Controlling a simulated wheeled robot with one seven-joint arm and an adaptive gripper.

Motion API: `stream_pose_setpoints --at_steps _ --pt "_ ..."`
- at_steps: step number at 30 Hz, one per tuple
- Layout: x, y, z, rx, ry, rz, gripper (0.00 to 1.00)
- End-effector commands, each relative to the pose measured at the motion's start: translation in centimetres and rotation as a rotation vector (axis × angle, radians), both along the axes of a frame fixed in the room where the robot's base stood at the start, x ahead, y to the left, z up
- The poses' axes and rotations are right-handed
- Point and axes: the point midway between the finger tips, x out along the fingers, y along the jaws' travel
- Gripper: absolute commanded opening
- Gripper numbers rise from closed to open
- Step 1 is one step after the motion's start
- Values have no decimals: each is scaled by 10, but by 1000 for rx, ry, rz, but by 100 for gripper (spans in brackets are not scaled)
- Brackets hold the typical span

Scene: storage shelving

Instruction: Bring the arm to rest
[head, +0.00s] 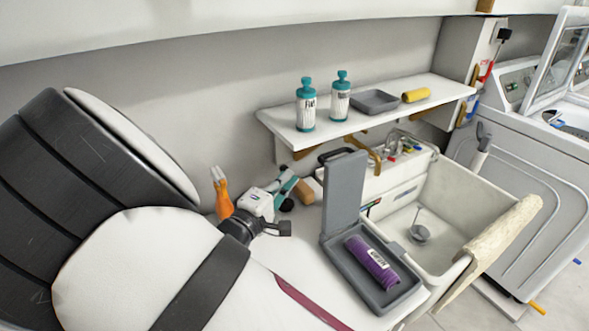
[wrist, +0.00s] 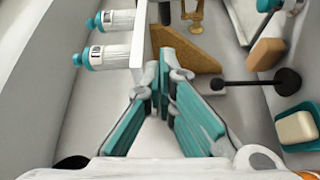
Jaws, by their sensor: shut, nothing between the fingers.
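My gripper (head: 285,187) is in the head view, in front of the wall and above the left part of the white counter. Its white body and teal fingers show beyond my large arm links, which fill the left. In the wrist view my gripper (wrist: 166,75) has its teal-padded fingers converging at the tips, shut with nothing between them. The fingertips appear close to the shelf's brown bracket (wrist: 185,50) in that view; I cannot tell the gap.
Above right, a white shelf (head: 350,131) bears two teal-capped bottles (head: 306,105), a grey tray (head: 374,102) and a yellow roll (head: 416,95). A grey open case (head: 335,262) holds a purple cylinder (head: 371,262) beside the sink (head: 470,200). An orange-handled tool (head: 222,195) stands near my arm.

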Motion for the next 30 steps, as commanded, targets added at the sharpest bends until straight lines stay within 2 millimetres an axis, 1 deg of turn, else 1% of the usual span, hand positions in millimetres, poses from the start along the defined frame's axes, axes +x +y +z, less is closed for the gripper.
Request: stream_pose_setpoints --at_steps 3,5,8,9,11,12,14,15,17,18,21,25,27,30 --pt "-7 3 0 -1 -1 1 0" --pt "-7 -6 3 9 9 -27 0" --pt "-6 -38 13 47 48 -123 0" --pt "-7 -56 18 69 73 -178 0" --pt "-11 -86 26 108 120 -269 0" --pt "-15 -107 31 140 155 -331 0" --pt "-24 -136 38 189 209 -420 0" --pt "-31 -154 41 223 247 -473 0" --pt "-43 -179 47 278 302 -548 0" --pt "-52 -194 50 316 338 -593 0" --pt "-76 -227 58 420 427 -690 0" --pt "-112 -259 68 568 533 -781 0" --pt "-131 -271 74 653 584 -812 0" --pt "-159 -284 82 778 646 -838 0"
